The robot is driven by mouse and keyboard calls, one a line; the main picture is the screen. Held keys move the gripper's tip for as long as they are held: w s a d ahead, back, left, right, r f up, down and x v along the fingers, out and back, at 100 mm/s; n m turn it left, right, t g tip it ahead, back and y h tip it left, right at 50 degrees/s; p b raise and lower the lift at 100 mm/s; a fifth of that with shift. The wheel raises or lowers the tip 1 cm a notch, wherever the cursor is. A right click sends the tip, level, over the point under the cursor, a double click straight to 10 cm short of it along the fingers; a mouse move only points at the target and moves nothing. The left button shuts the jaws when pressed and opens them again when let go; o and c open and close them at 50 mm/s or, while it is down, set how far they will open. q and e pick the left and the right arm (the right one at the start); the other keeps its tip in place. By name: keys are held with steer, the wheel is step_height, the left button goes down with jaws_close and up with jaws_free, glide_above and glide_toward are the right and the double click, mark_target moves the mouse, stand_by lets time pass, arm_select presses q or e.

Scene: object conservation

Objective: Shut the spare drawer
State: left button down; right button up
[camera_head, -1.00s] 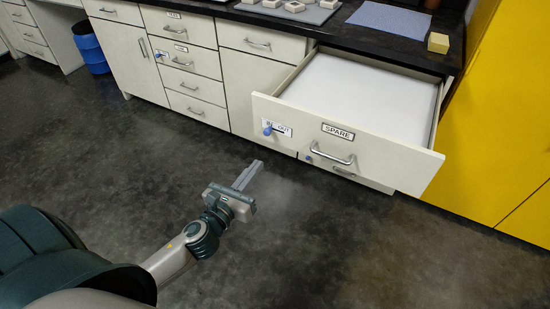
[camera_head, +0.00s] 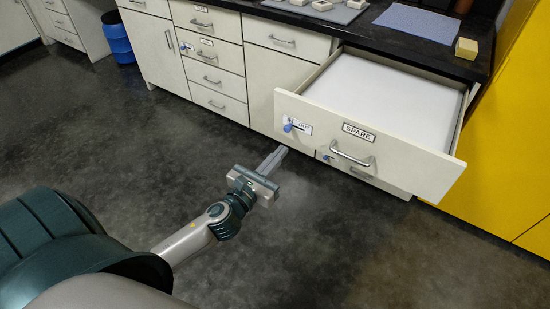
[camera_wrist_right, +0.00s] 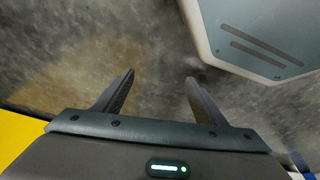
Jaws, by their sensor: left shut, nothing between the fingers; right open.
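The spare drawer (camera_head: 420,165) is pulled far out from the cabinet in the head view. Its white front carries a "SPARE" label, a metal bar handle (camera_head: 352,154) and, at the left, another label with a blue knob (camera_head: 290,127). The inside that shows is plain white. My left gripper (camera_head: 276,156) is shut and empty, in front of and to the left of the drawer front, apart from it. My right gripper (camera_wrist_right: 155,92) shows only in the right wrist view, open with nothing between its fingers, above the dark floor.
The black worktop (camera_head: 400,42) holds a grey tray (camera_head: 345,14) with pale pieces, a blue mat (camera_head: 420,23) and a yellow block (camera_head: 467,48). Closed drawers (camera_head: 217,55) stand left. A yellow panel (camera_head: 500,165) stands right. The floor in front is clear.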

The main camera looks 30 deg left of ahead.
arm_select(q)
glide_toward(304, 126)
steer(key=w, duration=0.5)
steer(key=shift+p, duration=0.3)
steer(key=shift+w+d, duration=0.1)
steer(key=shift+w, duration=0.6)
arm_select(e)
steer(key=shift+d+f, duration=0.1)
steer(key=shift+f, duration=1.05)
